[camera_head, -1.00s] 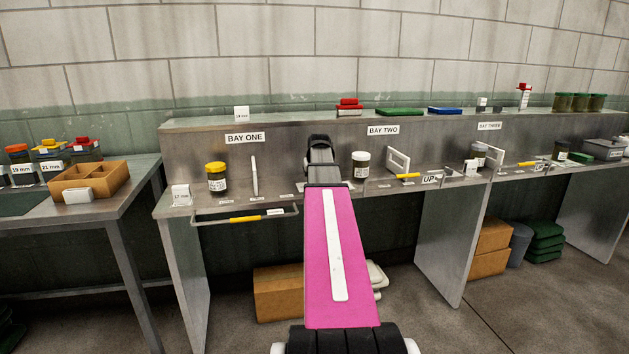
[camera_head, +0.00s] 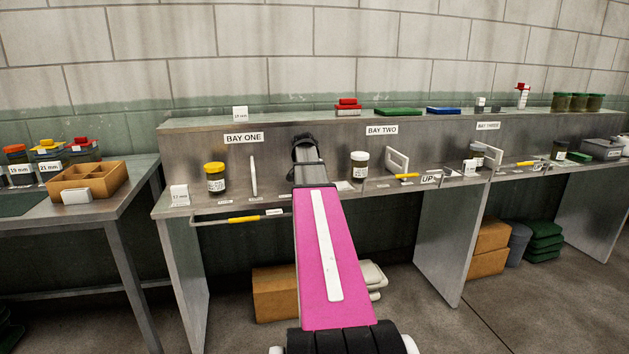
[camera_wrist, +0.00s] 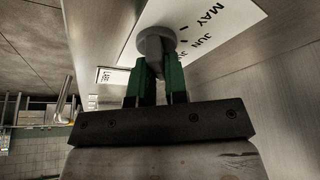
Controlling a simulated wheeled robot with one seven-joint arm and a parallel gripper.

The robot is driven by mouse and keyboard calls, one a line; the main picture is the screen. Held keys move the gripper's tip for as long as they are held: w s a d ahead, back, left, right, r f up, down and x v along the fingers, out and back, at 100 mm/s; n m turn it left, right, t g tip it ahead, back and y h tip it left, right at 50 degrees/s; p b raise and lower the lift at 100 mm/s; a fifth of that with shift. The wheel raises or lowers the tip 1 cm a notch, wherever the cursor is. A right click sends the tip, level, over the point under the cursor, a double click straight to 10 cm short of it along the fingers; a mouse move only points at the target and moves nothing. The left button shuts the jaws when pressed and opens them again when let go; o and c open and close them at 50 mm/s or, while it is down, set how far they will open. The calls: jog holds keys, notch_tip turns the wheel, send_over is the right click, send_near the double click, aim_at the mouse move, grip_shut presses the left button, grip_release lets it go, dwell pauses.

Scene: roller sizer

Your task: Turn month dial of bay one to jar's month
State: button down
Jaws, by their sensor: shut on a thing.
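In the wrist view my gripper (camera_wrist: 166,88) has its green fingers closed on the grey round knob of the month dial (camera_wrist: 155,42). In the head view the yellow-lidded jar (camera_head: 215,180) stands left on the bench under the BAY ONE sign (camera_head: 244,138). Its label is too small to read. My arm hides the dial and fingers in the head view.
A yellow-gripped bar (camera_head: 243,219) runs along bay one's front edge. An upright white plate (camera_head: 253,176) stands right of the jar. A white-lidded jar (camera_head: 359,166) stands right of my arm. A wooden box (camera_head: 88,183) sits on the left table.

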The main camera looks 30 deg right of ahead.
jog(key=shift+m+g, duration=0.3)
jog(key=shift+m, duration=0.5)
jog(key=c, duration=1.1)
grip_release()
jog(key=shift+c, duration=0.2)
jog(key=shift+r, duration=0.15)
jog(key=v, duration=1)
jog(key=shift+a+r, duration=0.2)
jog(key=shift+a, duration=0.05)
jog(key=shift+s, duration=0.1)
